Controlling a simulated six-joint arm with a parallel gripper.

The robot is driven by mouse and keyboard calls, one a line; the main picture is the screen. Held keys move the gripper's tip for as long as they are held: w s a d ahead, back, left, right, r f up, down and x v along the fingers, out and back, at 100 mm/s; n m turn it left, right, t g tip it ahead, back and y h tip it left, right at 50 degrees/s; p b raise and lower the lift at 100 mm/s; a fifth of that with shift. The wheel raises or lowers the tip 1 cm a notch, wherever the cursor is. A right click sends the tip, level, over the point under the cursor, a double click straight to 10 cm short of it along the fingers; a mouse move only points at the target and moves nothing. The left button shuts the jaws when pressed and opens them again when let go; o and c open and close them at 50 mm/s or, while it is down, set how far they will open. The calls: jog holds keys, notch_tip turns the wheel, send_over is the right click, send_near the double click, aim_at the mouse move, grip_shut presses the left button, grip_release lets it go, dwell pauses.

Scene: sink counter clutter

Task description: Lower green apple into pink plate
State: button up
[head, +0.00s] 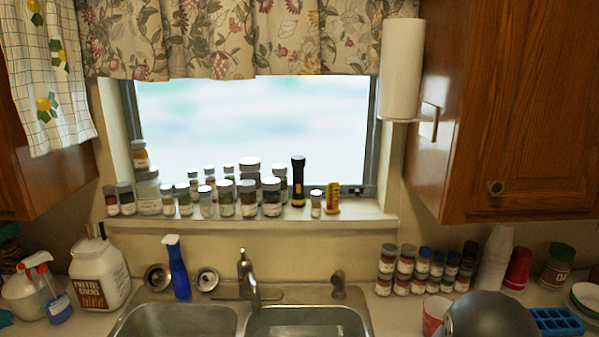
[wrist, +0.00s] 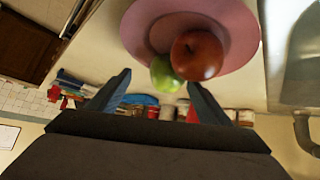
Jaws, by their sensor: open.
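In the wrist view, the pink plate (wrist: 240,38) is at the top centre, cut off by the frame's edge. A shiny dark red apple (wrist: 198,54) shows over its inner part. The green apple (wrist: 165,72) is beside the red one, partly covered by it, and overlaps the plate's lower rim in the picture. I cannot tell whether it rests on the plate. My gripper (wrist: 158,80) is open, with its two fingertips apart on either side of the green apple in the picture. I see no clear contact. The head view shows neither apple, plate nor gripper fingers.
In the head view, a double sink (head: 305,322) with a faucet (head: 247,275) is at the bottom centre. A blue spray bottle (head: 177,268) stands behind it. Several spice jars (head: 407,270), white stacked cups (head: 496,257) and a blue tray (head: 554,321) crowd the right counter.

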notch_tip(320, 180, up, 10)
jog(key=p, duration=0.2)
dwell(0.3)
jog(key=shift+f, duration=0.1)
jog(key=a+f+y, duration=0.1)
jog(key=a, duration=0.1)
jog(key=a+f+y, duration=0.1)
jog(key=a, duration=0.1)
jog(key=a+f+y, duration=0.1)
jog(key=a+f, duration=0.1)
jog(key=shift+a+m+y, duration=0.4)
jog(key=s+a+f+n+g+y, duration=0.1)
jog(key=s+a+f+g+y, duration=0.15)
jog(key=a, duration=0.45)
jog(key=s+a+r+n+g+b, duration=0.1)
jog(key=s+a+n, duration=0.2)
jog(key=s+n, duration=0.1)
jog(key=s+a+r+n+g+y+b, duration=0.1)
jog(key=s+a+r+n+g+b, duration=0.1)
jog(key=s, duration=0.5)
jog(key=shift+a+n, duration=0.75)
jog(key=shift+n, duration=0.55)
